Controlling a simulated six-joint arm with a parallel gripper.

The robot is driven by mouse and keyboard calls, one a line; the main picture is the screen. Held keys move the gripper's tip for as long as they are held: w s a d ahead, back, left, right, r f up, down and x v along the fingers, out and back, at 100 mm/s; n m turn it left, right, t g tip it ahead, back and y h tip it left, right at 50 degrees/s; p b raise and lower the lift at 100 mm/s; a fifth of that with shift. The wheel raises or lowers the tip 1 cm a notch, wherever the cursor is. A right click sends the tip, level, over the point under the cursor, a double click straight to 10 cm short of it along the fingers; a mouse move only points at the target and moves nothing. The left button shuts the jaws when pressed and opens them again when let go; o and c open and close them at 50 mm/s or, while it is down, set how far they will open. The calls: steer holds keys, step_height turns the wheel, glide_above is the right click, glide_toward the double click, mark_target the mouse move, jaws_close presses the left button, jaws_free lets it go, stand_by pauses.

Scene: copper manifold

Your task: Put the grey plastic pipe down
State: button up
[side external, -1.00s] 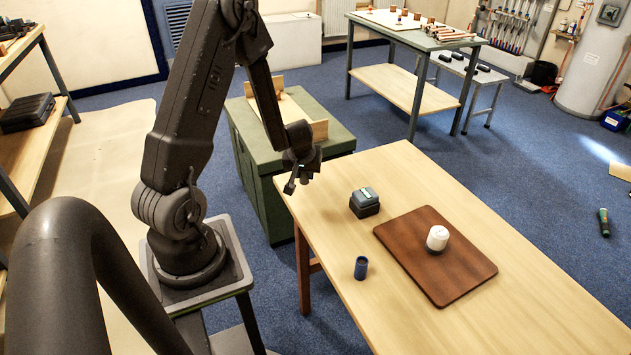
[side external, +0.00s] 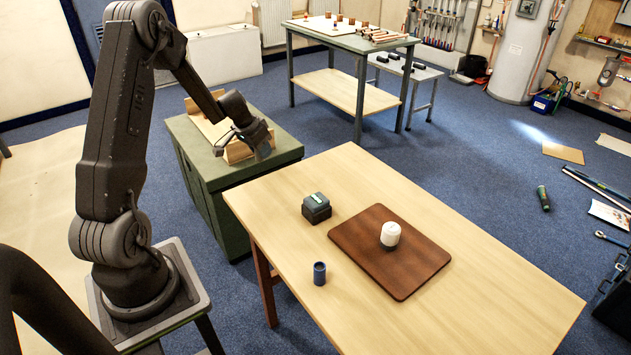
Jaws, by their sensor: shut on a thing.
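My gripper (side external: 256,142) is at the end of my arm, above the front part of a green cabinet (side external: 277,155) and close to a light wooden holder on it. It is shut on the grey plastic pipe, which is small and dark here and hard to tell apart from the fingers. I cannot tell whether the pipe touches the holder. The wooden holder (side external: 238,153) has upright end boards, and my gripper hides part of it.
A wooden table (side external: 455,290) stands at the right with a dark box (side external: 316,208), a blue cup (side external: 319,273) and a brown board (side external: 365,260) bearing a white cylinder (side external: 390,234). Behind is a bench (side external: 352,46) with copper parts. Blue floor lies between.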

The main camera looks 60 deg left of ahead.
steer(key=w+m+h, duration=0.2)
steer(key=w+m, duration=0.5)
glide_above(326, 180)
steer(key=s, duration=0.1)
steer(key=f, duration=0.7)
steer(key=shift+s+a, duration=0.15)
steer(key=shift+a, duration=0.1)
steer(key=shift+f, duration=1.95)
steer(key=shift+f, duration=0.1)
steer(key=shift+f, duration=0.1)
steer(key=o, duration=0.9)
